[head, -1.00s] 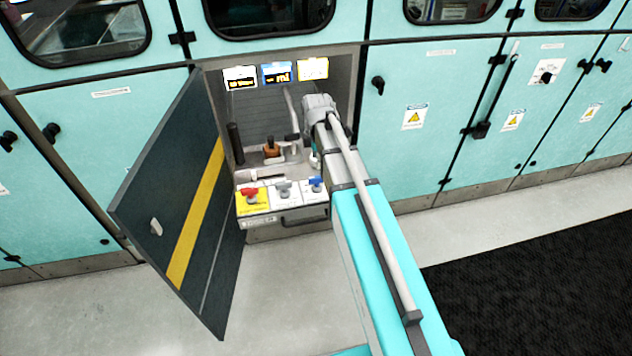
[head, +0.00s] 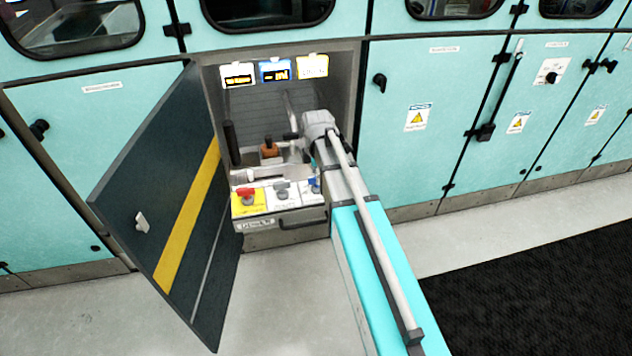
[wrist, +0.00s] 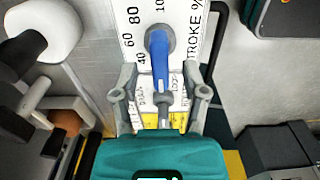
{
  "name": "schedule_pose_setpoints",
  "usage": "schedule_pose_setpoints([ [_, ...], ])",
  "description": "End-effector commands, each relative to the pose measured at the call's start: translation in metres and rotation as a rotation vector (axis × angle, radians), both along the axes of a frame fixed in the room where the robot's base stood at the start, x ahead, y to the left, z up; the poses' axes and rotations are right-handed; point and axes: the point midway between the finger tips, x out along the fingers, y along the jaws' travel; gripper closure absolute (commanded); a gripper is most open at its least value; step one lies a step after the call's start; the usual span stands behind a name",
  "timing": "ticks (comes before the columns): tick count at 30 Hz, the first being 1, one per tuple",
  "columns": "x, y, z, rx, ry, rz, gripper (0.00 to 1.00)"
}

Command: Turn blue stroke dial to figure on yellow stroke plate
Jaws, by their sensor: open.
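The blue stroke dial (wrist: 158,58) is on a white scale plate (wrist: 132,40) marked STROKE %, with 40, 60 and 80 readable. Its blue handle runs up and down the wrist picture, its lower end towards my gripper. In the head view the dial (head: 315,186) is partly hidden by my arm, at the right end of the knob row. My gripper (wrist: 160,90) is open, its fingers either side of the handle's lower end, with no clear contact. Of three lit plates at the top of the recess, the right one is yellow-framed (head: 312,67); its figure is too bright to read.
A red knob (head: 249,195) on a yellow plate and a grey knob (head: 282,190) sit left of the blue dial. An orange-based lever (head: 269,149) stands behind. The open dark door (head: 165,205) with a yellow stripe bounds the left side. Cabinet walls enclose the recess.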

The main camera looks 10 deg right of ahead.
Motion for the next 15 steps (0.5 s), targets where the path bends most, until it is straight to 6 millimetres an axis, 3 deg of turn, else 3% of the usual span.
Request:
schedule_pose_setpoints([
  [4, 0.0000, 0.0001, -0.0099, 0.000, 0.000, 0.000, 0.43],
  [15, 0.0000, 0.0002, -0.0129, 0.000, 0.000, 0.000, 0.43],
])
